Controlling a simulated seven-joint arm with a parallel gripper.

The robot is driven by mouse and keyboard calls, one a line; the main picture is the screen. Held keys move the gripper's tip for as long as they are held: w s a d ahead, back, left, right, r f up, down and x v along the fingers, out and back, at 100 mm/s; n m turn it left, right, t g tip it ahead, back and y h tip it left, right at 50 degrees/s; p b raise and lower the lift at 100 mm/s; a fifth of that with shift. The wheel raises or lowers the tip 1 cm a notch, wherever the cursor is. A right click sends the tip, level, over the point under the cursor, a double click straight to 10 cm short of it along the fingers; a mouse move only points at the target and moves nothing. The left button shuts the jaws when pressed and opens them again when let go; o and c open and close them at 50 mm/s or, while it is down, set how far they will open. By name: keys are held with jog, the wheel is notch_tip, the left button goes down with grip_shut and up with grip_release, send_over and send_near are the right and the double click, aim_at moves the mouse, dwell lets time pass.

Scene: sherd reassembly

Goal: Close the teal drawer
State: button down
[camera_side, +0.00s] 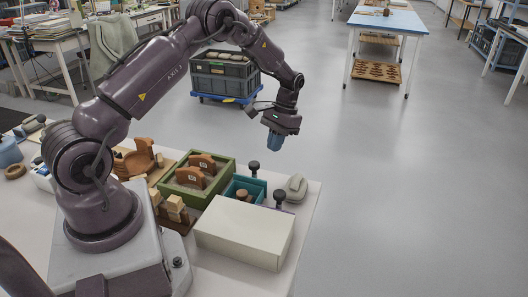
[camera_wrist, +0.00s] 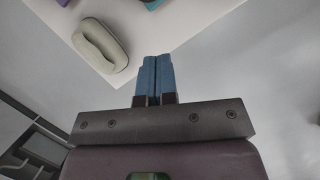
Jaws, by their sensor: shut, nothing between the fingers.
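The teal drawer (camera_side: 232,190) stands out open from the far side of a white cabinet (camera_side: 245,232) in the side view, with small tan round pieces inside. A dark knob (camera_side: 254,167) stands at its far end. In the wrist view only a small teal corner (camera_wrist: 152,4) shows at the top edge. My gripper (camera_side: 273,147) is in the air beyond the drawer and the table's far edge, apart from the knob. Its blue fingers (camera_wrist: 154,60) are together in the wrist view, with nothing between them.
A second dark knob (camera_side: 280,196) stands beside the drawer, near a grey-green rounded object (camera_side: 296,186), which also shows in the wrist view (camera_wrist: 101,45). A green tray (camera_side: 228,172) with brown sherds lies left of the drawer.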

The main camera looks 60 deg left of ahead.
jog(key=shift+s+d+f, duration=0.2)
jog(key=shift+s, duration=0.45)
jog(key=shift+s+d+f, duration=0.15)
jog(key=shift+s+d, duration=0.1)
jog(key=shift+s, duration=0.4)
jog(key=shift+s+d+f, duration=0.2)
jog(key=shift+s, duration=0.45)
jog(key=s+d, duration=0.6)
jog(key=shift+s+d, duration=0.3)
